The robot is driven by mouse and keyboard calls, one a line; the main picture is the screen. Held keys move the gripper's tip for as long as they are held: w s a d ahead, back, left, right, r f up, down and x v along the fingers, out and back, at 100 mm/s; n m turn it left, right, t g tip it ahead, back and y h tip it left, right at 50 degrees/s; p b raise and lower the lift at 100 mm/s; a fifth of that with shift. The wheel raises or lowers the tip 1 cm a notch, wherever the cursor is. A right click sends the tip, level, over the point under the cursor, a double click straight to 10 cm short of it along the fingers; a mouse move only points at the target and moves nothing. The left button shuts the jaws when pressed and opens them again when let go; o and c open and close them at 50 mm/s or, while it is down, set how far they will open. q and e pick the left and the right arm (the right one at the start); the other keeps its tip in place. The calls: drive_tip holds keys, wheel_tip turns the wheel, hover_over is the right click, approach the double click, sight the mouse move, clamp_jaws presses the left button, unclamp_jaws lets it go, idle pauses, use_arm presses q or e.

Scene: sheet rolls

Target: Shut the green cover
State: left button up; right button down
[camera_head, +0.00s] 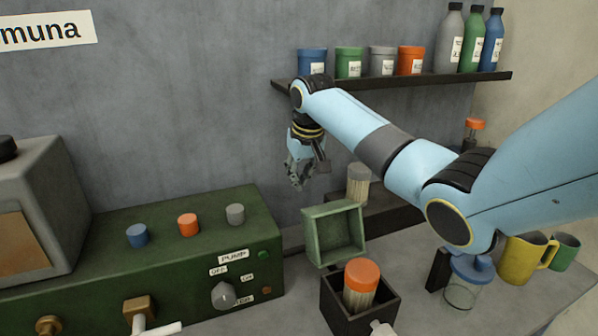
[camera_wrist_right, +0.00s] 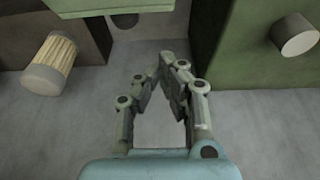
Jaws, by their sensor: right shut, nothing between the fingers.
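The green cover (camera_head: 335,232) is a hollow, pale green lid. It stands open, tilted up at the back of a small black box (camera_head: 338,318). My left gripper is not in view.
A green pump console (camera_head: 180,255) with knobs stands at the left. A shelf (camera_head: 440,78) with jars and bottles hangs above. Yellow (camera_head: 525,258) and green mugs (camera_head: 566,252) and a blue-lidded glass jar (camera_head: 462,285) are at right.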

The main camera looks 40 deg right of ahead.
drive_tip(key=a+x, duration=0.1)
drive_tip(key=x, duration=0.6)
use_arm(q)
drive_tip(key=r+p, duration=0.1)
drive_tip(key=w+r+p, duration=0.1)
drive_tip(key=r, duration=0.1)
drive_tip(key=shift+p, duration=0.4)
use_arm(e)
drive_tip(key=s+r, duration=0.2)
drive_tip(key=s, duration=0.1)
drive_tip(key=shift+s+a+r, duration=0.1)
drive_tip(key=shift+s, duration=0.1)
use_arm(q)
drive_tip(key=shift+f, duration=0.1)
use_arm(e)
drive_tip(key=shift+w, duration=0.1)
